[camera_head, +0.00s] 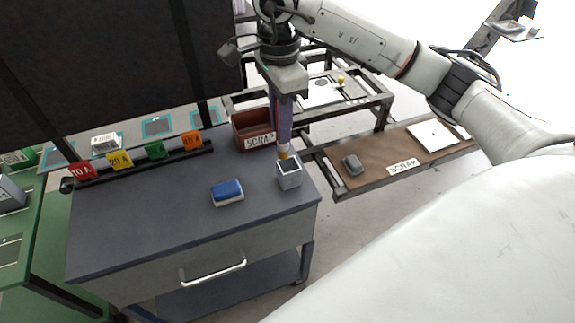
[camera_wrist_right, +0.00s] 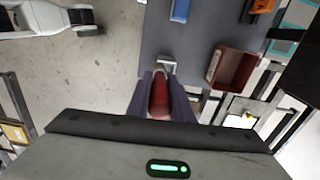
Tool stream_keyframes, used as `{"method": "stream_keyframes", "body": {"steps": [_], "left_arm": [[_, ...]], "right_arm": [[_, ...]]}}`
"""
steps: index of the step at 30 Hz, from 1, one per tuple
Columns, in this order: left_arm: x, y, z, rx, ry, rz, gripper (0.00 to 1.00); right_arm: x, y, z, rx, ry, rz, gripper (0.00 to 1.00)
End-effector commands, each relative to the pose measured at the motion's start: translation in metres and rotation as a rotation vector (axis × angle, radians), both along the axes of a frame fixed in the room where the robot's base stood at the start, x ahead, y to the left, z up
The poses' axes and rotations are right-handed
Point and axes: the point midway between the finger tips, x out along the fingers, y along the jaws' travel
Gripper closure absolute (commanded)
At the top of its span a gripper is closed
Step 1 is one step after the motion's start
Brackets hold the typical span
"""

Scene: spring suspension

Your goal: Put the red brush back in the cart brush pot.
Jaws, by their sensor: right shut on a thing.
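My right gripper (camera_head: 284,140) points down over the cart top and is shut on the red brush. In the right wrist view the brush's red handle (camera_wrist_right: 159,96) shows between the two dark fingers (camera_wrist_right: 160,100). In the head view the fingers hide most of the brush, and only its yellowish lower end (camera_head: 283,153) shows. That end is at the open mouth of the grey square brush pot (camera_head: 290,180). I cannot tell whether it is just above the rim or slightly inside. The pot also shows in the right wrist view (camera_wrist_right: 168,60). My left gripper is not in view.
On the cart top (camera_head: 140,220) lies a blue block with a pale base (camera_head: 228,190). A dark red SCRAP bin (camera_head: 253,128) stands behind the pot. Numbered coloured tags (camera_head: 120,160) line the back edge. A brown SCRAP table (camera_head: 375,175) is to the right.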

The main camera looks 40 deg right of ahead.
Motion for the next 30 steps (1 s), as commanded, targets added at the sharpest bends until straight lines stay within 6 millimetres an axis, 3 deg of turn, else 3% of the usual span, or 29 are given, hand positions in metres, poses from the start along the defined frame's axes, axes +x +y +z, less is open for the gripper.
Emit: {"method": "stream_keyframes", "body": {"steps": [3,9,18,25,30], "left_arm": [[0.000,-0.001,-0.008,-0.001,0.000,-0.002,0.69],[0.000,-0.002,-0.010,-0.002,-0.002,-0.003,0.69],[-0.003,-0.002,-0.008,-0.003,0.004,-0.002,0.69],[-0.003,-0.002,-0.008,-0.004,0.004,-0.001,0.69],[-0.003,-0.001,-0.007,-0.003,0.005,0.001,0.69]], "right_arm": [[0.008,-0.015,-0.013,0.000,0.001,-0.273,1.00],[0.013,-0.026,-0.022,-0.002,0.000,-0.493,1.00],[0.013,-0.027,-0.072,-0.002,0.001,-0.512,1.00],[0.013,-0.027,-0.090,-0.002,0.000,-0.511,1.00],[0.013,-0.027,-0.114,-0.002,0.001,-0.510,1.00]]}}
